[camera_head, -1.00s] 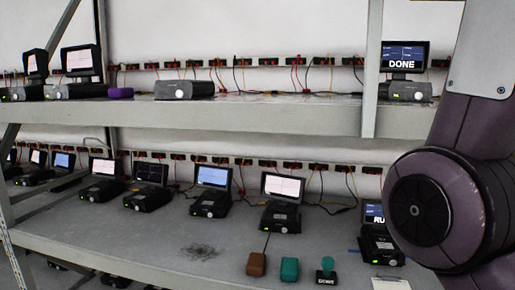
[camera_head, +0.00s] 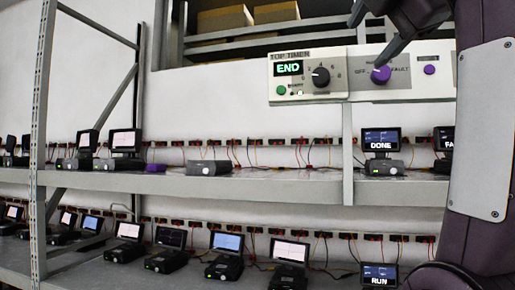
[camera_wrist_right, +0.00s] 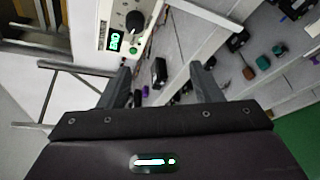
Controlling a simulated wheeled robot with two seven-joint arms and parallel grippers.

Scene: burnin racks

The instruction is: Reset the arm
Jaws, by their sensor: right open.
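My right gripper (camera_head: 367,42) comes in at the top right of the head view. It is in front of the timer panel, its lower fingertip close to the panel's purple knob (camera_head: 380,75); I cannot tell if they touch. In the right wrist view its two fingers (camera_wrist_right: 160,70) stand apart with nothing held between them. My right arm fills the right edge of the head view. My left gripper is not in view.
The panel (camera_head: 335,90) shows END and has a black dial (camera_head: 320,76) and a green button (camera_head: 281,90). Below it, an upper shelf (camera_head: 270,185) and a lower shelf hold several small devices with screens. One screen reads DONE (camera_head: 381,140), another RUN (camera_head: 379,275).

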